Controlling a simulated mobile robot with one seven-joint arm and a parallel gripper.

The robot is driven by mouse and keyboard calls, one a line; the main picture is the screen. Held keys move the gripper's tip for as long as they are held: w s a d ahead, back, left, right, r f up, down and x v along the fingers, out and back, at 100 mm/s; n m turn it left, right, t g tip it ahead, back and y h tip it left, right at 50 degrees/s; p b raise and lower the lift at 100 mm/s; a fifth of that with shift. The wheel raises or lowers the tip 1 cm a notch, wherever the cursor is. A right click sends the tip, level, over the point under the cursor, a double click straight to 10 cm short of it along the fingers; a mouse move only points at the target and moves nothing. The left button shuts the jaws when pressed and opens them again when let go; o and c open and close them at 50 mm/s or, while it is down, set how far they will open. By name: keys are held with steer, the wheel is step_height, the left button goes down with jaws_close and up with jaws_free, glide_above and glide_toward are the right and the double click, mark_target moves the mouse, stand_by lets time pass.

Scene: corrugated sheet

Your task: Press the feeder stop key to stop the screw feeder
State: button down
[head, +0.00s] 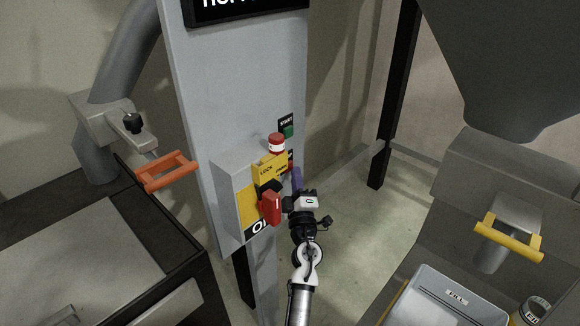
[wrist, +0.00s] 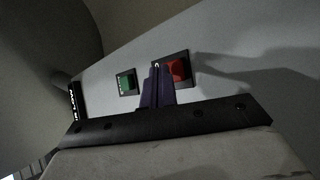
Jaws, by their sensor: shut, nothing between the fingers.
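The red square key (wrist: 179,70) sits in a dark frame on the grey panel (head: 240,90); its label cannot be read. In the head view only a sliver of the red key (head: 291,157) shows behind the yellow box. A green key (wrist: 127,84) is beside it, marked START in the head view (head: 288,132). My gripper (head: 297,173) is shut and empty, close to the panel below the red key. In the wrist view its purple fingertips (wrist: 157,68) overlap the red key's left edge. I cannot tell whether they touch it.
A grey box with a yellow front (head: 247,207), a red handle (head: 271,207) and a red-and-white lamp-like cap (head: 276,143) stands out left of my gripper. An orange handle (head: 168,171) is at left. A hopper (head: 510,60) and yellow handle (head: 508,240) are at right.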

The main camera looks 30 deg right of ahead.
steer(key=shift+w+a, duration=0.15)
steer(key=shift+a, duration=0.25)
steer(key=s, duration=0.1)
steer(key=s+d+p, duration=0.1)
steer(key=s, duration=0.1)
steer(key=s+d+p, duration=0.1)
steer(key=s, duration=0.1)
steer(key=shift+d, duration=0.15)
stand_by(0.6)
